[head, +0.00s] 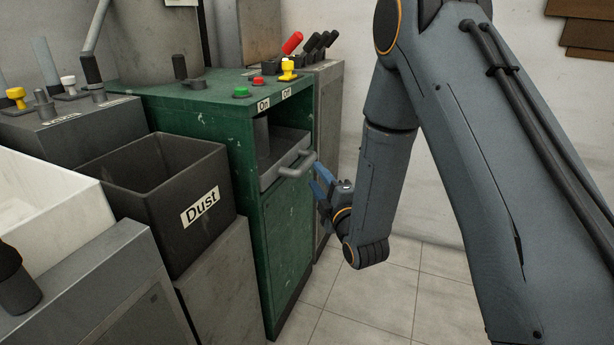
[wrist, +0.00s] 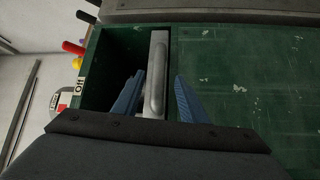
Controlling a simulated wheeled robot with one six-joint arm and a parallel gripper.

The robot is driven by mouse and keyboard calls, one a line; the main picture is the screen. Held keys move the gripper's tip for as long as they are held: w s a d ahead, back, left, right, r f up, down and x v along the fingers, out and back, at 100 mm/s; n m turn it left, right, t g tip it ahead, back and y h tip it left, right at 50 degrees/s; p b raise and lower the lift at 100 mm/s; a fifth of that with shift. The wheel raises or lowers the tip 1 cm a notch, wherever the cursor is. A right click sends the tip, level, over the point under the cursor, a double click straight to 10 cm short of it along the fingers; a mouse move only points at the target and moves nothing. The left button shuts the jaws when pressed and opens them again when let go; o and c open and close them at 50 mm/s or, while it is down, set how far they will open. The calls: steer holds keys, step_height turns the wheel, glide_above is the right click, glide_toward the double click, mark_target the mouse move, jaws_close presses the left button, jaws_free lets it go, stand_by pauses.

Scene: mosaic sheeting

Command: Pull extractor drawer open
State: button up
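The extractor drawer (head: 268,178) is a grey tray in the upper opening of the green cabinet (head: 285,240), with a grey bar handle (head: 297,166) on its front. In the wrist view the drawer front and handle (wrist: 155,80) run up and down the picture. My gripper (head: 320,178) is in front of the handle, with its blue fingers pointing at it. In the wrist view the two fingers of my gripper (wrist: 158,97) are spread apart, one on each side of the handle's line. I cannot tell whether either finger touches it.
A black Dust bin (head: 180,215) stands left of the green cabinet. On the cabinet top are a green button (head: 241,91), a red button and a yellow knob (head: 288,70). A grey cabinet (head: 328,130) stands behind it. Tiled floor (head: 385,300) in front is clear.

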mark_target(306, 164)
steer(key=b+x, duration=0.1)
steer(key=x, duration=0.6)
steer(key=shift+w+a+r, duration=0.1)
steer(key=shift+w+a, duration=0.15)
steer(key=shift+a, duration=0.1)
jaws_close()
